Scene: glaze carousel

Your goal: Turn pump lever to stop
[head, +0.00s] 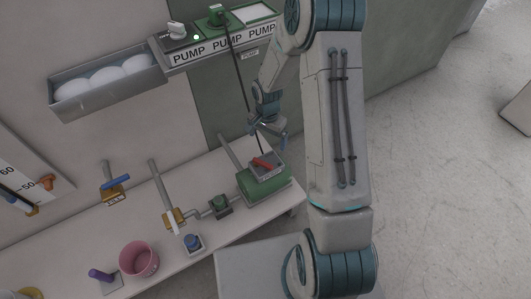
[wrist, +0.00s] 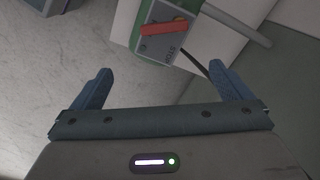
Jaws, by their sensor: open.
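The pump lever (head: 263,162) is a red bar on a grey plate on top of the green pump (head: 264,187), at the right end of the bench. In the wrist view the red lever (wrist: 164,28) lies across the grey plate (wrist: 160,48), which carries lettering too small to read surely. My gripper (head: 269,129) is above the pump, apart from the lever. In the wrist view its two blue fingers (wrist: 162,86) are wide apart with nothing between them. The lever is beyond the fingertips, toward the top of the picture.
A black cable (head: 238,80) hangs from the shelf box labelled PUMP (head: 223,43) toward the pump. Pipes with a blue-handled valve (head: 116,182) and a yellow valve (head: 174,219) rise along the bench. A pink bucket (head: 138,261) stands at the front left. Open floor lies at right.

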